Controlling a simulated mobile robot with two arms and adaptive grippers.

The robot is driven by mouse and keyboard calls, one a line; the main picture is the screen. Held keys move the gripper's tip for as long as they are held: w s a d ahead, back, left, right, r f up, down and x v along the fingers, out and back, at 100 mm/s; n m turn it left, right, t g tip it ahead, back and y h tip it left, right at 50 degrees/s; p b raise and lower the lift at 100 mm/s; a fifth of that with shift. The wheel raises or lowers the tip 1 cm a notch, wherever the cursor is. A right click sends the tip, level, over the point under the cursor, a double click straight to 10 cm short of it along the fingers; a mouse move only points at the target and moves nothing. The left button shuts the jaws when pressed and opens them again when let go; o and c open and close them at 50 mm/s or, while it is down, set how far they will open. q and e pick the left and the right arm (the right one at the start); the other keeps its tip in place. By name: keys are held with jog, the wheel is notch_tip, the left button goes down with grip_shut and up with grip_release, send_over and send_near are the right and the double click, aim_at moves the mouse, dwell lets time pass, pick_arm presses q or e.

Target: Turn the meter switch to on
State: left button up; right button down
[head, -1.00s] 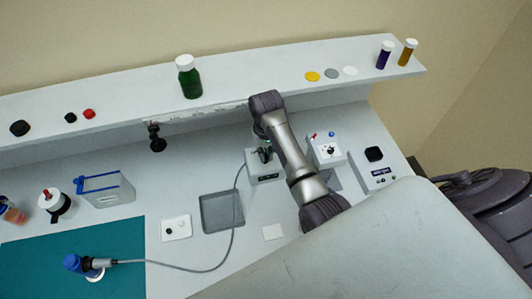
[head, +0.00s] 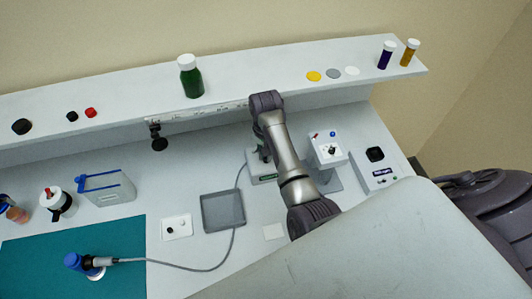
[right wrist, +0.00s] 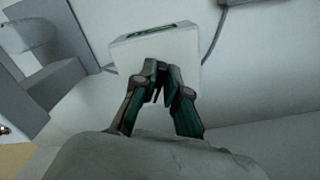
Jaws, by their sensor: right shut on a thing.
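The meter is a white box (head: 254,168) with a small green display, on the bench in the head view. A grey cable runs from it. In the right wrist view the meter (right wrist: 183,44) is just ahead of my right gripper (right wrist: 160,74), its display on the top. The right gripper's fingers are closed together against the near face of the box, shut on what seems to be the meter switch. The switch itself is hidden between the fingertips. In the head view my forearm covers most of this gripper. My left gripper is not in view.
A white box with a small lever (head: 327,147) stands right of my arm, with another device (head: 374,171) beyond it. A grey tray (head: 222,211) and a probe (head: 84,263) on a teal mat (head: 40,258) lie left. A shelf with a green bottle (head: 190,77) runs behind.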

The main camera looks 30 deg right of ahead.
jog(key=shift+w+m, duration=0.1)
jog(key=shift+m, duration=0.2)
jog(key=c, duration=1.2)
grip_release()
notch_tip(320, 180, up, 8)
jog(key=shift+f, duration=0.25)
jog(key=shift+d+f, duration=0.1)
